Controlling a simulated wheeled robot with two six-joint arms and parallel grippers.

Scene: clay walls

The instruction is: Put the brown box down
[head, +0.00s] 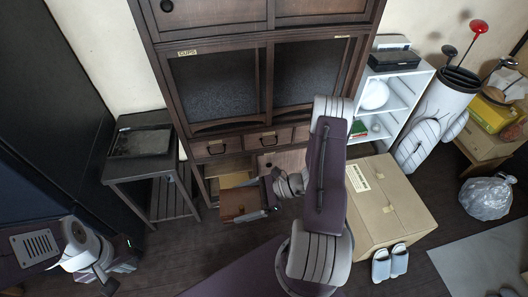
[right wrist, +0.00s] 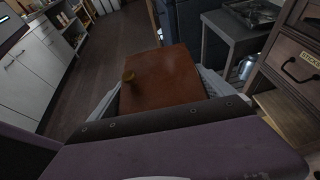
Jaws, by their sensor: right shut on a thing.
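The brown box (head: 238,203) is in my right gripper (head: 246,202), in front of the lower part of the dark wooden cabinet (head: 225,85). In the right wrist view the brown box (right wrist: 168,80) fills the middle, with grey fingers along both sides and a small brass-coloured knob on its face. The right gripper is shut on it. I cannot tell its exact height above the floor. My left gripper (head: 106,282) is low at the left of the head view, apart from the box; its fingers are too unclear to read.
A small dark side table (head: 145,172) stands left of the cabinet. A large cardboard carton (head: 388,208) and a white shelf (head: 398,100) stand at the right. White slippers (head: 390,263) lie before the carton. Dark wooden floor (head: 190,245) is clear in front of the side table.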

